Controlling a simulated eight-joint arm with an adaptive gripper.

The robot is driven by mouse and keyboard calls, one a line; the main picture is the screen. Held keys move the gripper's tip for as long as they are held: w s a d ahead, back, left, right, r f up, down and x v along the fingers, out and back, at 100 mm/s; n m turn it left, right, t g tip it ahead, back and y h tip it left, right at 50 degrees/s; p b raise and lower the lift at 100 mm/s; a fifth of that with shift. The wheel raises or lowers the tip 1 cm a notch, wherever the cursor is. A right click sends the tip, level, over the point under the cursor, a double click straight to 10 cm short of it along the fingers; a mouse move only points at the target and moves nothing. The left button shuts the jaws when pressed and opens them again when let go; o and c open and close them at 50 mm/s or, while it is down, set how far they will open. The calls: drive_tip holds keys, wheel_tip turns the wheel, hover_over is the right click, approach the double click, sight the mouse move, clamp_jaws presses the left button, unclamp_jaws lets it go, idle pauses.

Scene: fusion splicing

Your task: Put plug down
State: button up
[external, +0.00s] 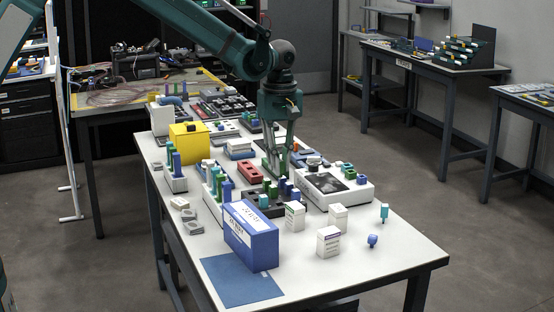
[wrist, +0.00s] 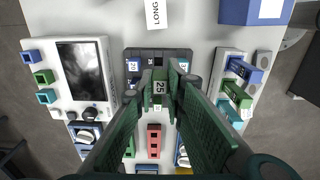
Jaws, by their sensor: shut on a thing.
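My gripper (wrist: 160,72) is shut on a green plug (wrist: 159,89) with a label reading 25, which sits between the fingertips in the wrist view. In the external view my gripper (external: 276,172) points down over the middle of the table, and the plug is too small to make out between the fingers. A dark tray (wrist: 157,54) with blue and green plugs lies under the fingertips; it also shows in the external view (external: 262,211). I cannot tell whether the held plug touches the tray.
A white device with a dark screen (external: 333,186) stands right of the tray. A white rack (wrist: 229,66) with blue and green plugs lies on its other side. A blue box (external: 251,236) and small white boxes (external: 329,241) stand in front.

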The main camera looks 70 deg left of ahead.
drive_tip(key=s+d+r+p, duration=0.5)
drive_tip(key=s+d, duration=0.1)
drive_tip(key=d, duration=0.2)
drive_tip(key=s+d+r+p, duration=0.5)
drive_tip(key=s+d+p, duration=0.1)
drive_tip(key=d, duration=0.3)
drive_tip(key=shift+s+d, duration=0.25)
drive_tip(key=shift+s, duration=0.45)
hover_over(257, 215)
drive_tip(key=shift+f, duration=2.8)
drive_tip(key=shift+f, duration=2.1)
drive_tip(key=shift+f, duration=0.1)
